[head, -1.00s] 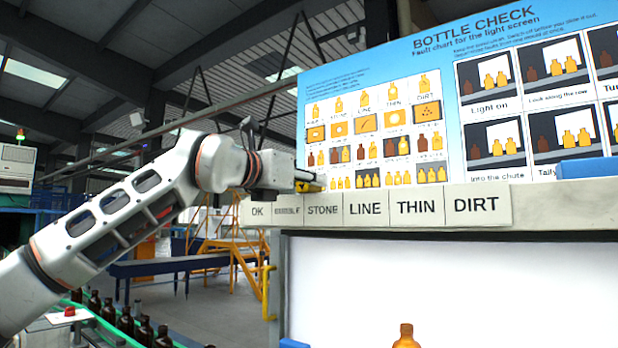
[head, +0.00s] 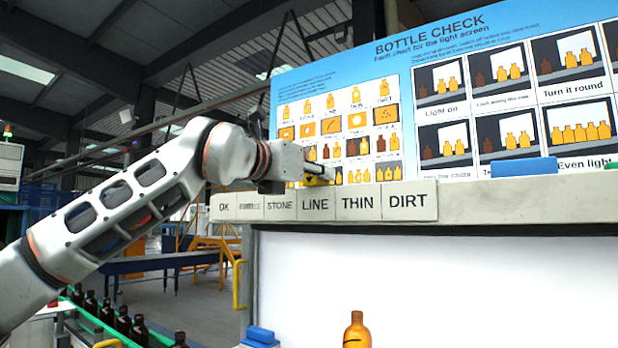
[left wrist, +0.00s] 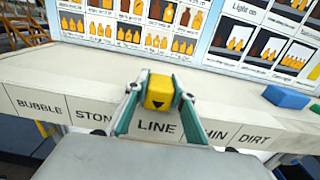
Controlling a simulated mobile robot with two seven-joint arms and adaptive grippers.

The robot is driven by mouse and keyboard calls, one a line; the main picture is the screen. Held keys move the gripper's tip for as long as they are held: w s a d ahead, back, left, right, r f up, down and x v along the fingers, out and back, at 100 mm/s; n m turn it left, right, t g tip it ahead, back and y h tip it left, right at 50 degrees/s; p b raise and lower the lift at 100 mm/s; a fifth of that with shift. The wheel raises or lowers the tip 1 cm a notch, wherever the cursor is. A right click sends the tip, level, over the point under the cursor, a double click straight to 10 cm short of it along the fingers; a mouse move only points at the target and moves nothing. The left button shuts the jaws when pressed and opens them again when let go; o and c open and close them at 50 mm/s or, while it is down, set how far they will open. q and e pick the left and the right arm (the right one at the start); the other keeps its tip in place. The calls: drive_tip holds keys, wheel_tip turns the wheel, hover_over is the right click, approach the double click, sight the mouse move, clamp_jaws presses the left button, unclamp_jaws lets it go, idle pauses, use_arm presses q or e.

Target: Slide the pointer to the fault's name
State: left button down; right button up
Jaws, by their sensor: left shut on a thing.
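The pointer (left wrist: 158,92) is a yellow block with a black downward triangle. In the left wrist view it sits between the fingers of my left gripper (left wrist: 155,98), which is shut on it. The triangle points at the LINE label (left wrist: 157,128). In the head view my left gripper (head: 318,175) is above the LINE label (head: 315,203) on the ledge, and a little of the yellow pointer shows. The amber bottle (head: 357,330) stands before the white light screen (head: 450,285), with a dark mark on its body; its lower part is cut off.
The label row also has OK, BUBBLE, STONE (head: 281,206), THIN (head: 358,202) and DIRT (head: 407,201). The fault chart board (head: 450,90) rises behind the ledge. A blue block (head: 524,166) sits on the ledge at right. Dark bottles (head: 122,320) line a green conveyor at lower left.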

use_arm(q)
drive_tip(key=shift+s+d, duration=0.25)
drive_tip(key=shift+d, duration=0.15)
drive_tip(key=c, duration=1.7)
unclamp_jaws()
drive_tip(key=v, duration=1.2)
